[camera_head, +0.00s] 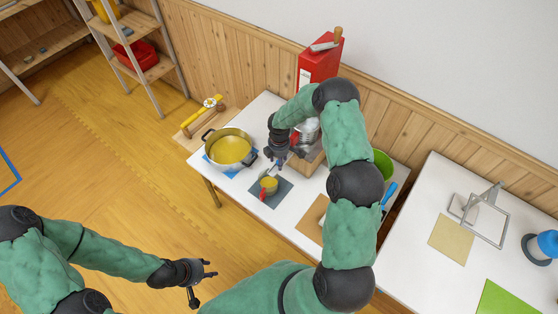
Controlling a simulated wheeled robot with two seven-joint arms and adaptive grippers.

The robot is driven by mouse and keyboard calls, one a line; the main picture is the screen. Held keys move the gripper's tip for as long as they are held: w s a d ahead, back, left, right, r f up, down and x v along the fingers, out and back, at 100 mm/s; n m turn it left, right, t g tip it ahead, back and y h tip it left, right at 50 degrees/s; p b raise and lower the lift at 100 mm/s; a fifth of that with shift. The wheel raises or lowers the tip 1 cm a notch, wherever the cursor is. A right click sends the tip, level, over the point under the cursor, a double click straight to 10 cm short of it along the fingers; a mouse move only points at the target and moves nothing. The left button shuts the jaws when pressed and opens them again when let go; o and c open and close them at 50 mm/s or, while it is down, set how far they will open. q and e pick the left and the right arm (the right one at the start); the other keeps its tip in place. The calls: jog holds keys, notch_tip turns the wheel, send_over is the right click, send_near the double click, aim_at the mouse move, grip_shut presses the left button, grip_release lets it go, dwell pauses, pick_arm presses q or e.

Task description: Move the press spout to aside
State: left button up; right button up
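I cannot tell for certain which piece is the press spout. A silvery metal piece (307,131) stands on a wooden block (305,165), partly hidden by my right arm. My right gripper (274,160) points down beside it, just above a small yellow-filled cup (269,182) with a red handle. The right fingers are small and dark, and whether they hold anything is unclear. My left gripper (202,283) is open and empty over the floor, left of my body and away from the table.
A yellow-filled pot (230,149) stands on a blue mat at the table's left. A yellow bar with a round hub (209,102) lies behind it. A red box (320,62) stands at the back, a green bowl (383,163) right. Another white table (405,235) is farther right.

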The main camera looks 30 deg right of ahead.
jog(key=shift+c, duration=0.2)
grip_shut()
